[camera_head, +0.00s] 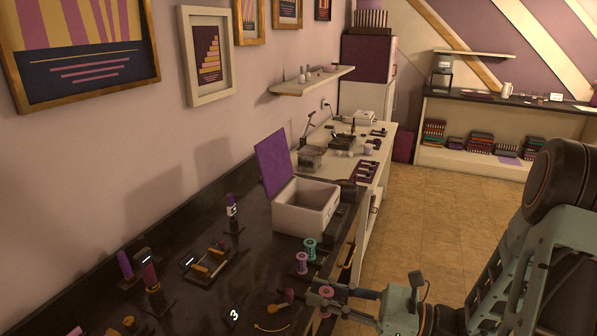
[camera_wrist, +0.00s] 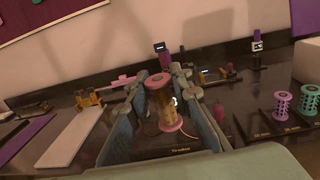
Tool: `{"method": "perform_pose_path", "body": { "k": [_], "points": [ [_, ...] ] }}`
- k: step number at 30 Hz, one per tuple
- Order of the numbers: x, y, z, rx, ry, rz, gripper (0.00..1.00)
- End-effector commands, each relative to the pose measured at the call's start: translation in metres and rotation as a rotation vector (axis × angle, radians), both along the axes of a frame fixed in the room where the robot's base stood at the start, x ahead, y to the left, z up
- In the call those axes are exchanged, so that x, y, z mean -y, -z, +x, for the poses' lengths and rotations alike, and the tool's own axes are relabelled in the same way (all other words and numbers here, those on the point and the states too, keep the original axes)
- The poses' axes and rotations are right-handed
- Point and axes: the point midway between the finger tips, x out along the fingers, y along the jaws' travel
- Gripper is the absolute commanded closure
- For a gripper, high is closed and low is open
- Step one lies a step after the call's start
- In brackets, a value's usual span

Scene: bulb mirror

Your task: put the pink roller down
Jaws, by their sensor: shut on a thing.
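My gripper (camera_head: 328,299) is at the front edge of the dark counter, shut on a roller (camera_head: 326,291) with pink ends. In the wrist view the held roller (camera_wrist: 160,102) is upright between the fingers, with a brownish-gold middle. A labelled dark plate (camera_wrist: 180,150) shows below it; I cannot tell whether the roller touches it. Another pink roller (camera_head: 302,262) stands upright on a dark base, also seen at right in the wrist view (camera_wrist: 282,104). A teal roller (camera_head: 309,248) stands beside it.
A white box (camera_head: 305,208) with a raised purple lid (camera_head: 271,160) stands behind the rollers. A brush-like tool (camera_head: 284,298) and a yellow strip (camera_head: 271,327) lie left of my gripper.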

Motion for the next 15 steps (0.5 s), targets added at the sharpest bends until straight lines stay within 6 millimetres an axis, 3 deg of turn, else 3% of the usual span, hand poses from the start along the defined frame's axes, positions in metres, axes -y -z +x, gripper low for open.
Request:
{"method": "perform_pose_path", "body": {
  "k": [3,6,10,15],
  "points": [
    [0.031,0.004,0.035,-0.008,0.107,0.000,0.97],
    [0.053,0.015,0.056,-0.011,0.179,-0.006,0.97],
    [0.074,0.027,0.074,-0.014,0.246,-0.016,0.97],
    [0.085,0.035,0.083,-0.016,0.294,-0.022,0.97]
  ]
}}
